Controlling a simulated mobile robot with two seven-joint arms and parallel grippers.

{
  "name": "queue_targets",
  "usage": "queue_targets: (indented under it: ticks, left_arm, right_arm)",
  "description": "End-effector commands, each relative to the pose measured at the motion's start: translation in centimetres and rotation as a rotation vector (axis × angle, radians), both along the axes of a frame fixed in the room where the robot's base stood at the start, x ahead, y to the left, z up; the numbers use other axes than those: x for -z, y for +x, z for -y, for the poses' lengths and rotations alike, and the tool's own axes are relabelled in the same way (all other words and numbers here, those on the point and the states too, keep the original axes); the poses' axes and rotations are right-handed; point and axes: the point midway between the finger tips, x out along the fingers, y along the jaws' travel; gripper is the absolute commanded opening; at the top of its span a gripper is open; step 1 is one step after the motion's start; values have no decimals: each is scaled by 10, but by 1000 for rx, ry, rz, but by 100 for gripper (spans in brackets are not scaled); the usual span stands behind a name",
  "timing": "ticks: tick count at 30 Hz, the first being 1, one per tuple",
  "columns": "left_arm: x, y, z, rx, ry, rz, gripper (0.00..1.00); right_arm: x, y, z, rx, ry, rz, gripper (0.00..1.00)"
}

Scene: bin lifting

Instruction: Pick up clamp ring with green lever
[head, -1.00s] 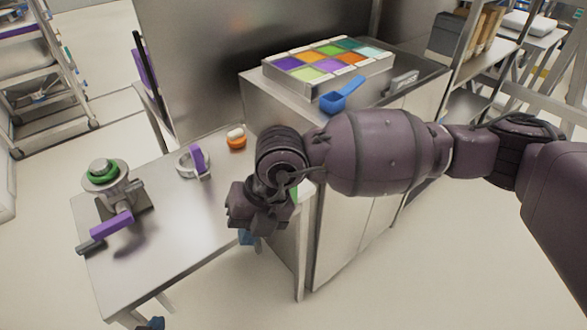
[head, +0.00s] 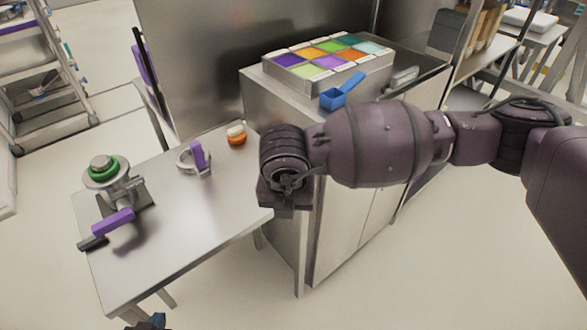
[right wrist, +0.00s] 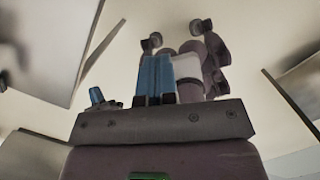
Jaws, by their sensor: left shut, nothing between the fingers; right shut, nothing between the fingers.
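No clamp ring with a green lever can be made out. A clamp ring with a purple lever (head: 197,157) stands on the table in the head view. My right gripper is hidden behind its wrist in the head view, at the table's right end. In the right wrist view, my right gripper (right wrist: 156,76) shows its blue fingers together, with nothing between them. My left gripper (head: 155,321) shows only as a dark blue tip at the bottom edge of the head view, below the table, shut and empty.
On the metal table (head: 205,220) stand a metal fitting (head: 103,172) with a green ring and purple handle, and an orange-and-white item (head: 237,136). A cabinet (head: 345,205) behind holds a colored compartment tray (head: 310,79) and blue scoop (head: 333,98). The table's front middle is clear.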

Motion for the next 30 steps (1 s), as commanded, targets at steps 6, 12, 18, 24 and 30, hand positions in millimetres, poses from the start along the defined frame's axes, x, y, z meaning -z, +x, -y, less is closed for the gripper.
queue_targets:
  ticks: [6,12,18,24,30]
  left_arm:
    - [-3,0,0,0,0,2,0]
    - [-6,1,0,0,0,3,0]
    - [-7,1,0,0,-1,3,0]
    - [-13,1,0,-1,-1,5,0]
    - [-5,1,0,0,-1,3,0]
  right_arm:
    - [-1,33,5,5,0,2,0]
    - [-1,68,11,4,1,1,0]
    - [-1,99,15,2,1,0,0]
    - [7,110,18,0,-1,-2,0]
    - [17,110,18,0,1,-2,0]
